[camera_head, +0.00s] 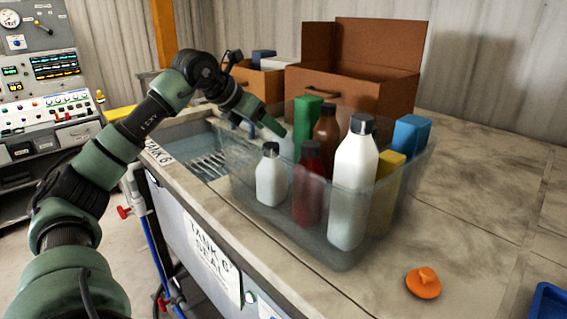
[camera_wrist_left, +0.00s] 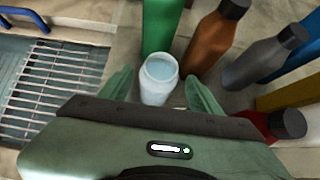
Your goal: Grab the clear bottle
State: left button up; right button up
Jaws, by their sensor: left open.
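The clear bottle (camera_wrist_left: 159,80) is pale and see-through, with an open top, and stands between the two fingers of my left gripper (camera_wrist_left: 158,76) in the wrist view. The fingers are open, one on each side of it; whether either touches it I cannot tell. In the head view my left gripper (camera_head: 264,128) reaches down into the clear bin (camera_head: 232,178), and the clear bottle (camera_head: 287,147) shows only partly behind the fingers and white bottle. My right gripper is not in view.
A green box (camera_wrist_left: 161,25) and brown bottle (camera_wrist_left: 213,40) stand close behind the clear bottle. The bin also holds white bottles (camera_head: 353,185), a red bottle (camera_head: 309,190), and yellow and blue boxes (camera_head: 411,133). A cardboard box (camera_head: 375,55) stands behind; the right countertop is mostly free.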

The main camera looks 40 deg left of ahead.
pick_arm(q)
jog(key=p+x, duration=0.1)
jog(key=x, duration=0.4)
jog(key=shift+w+f+p, duration=0.1)
jog(key=shift+p, duration=0.2)
jog(key=shift+c, duration=0.9)
grip_shut()
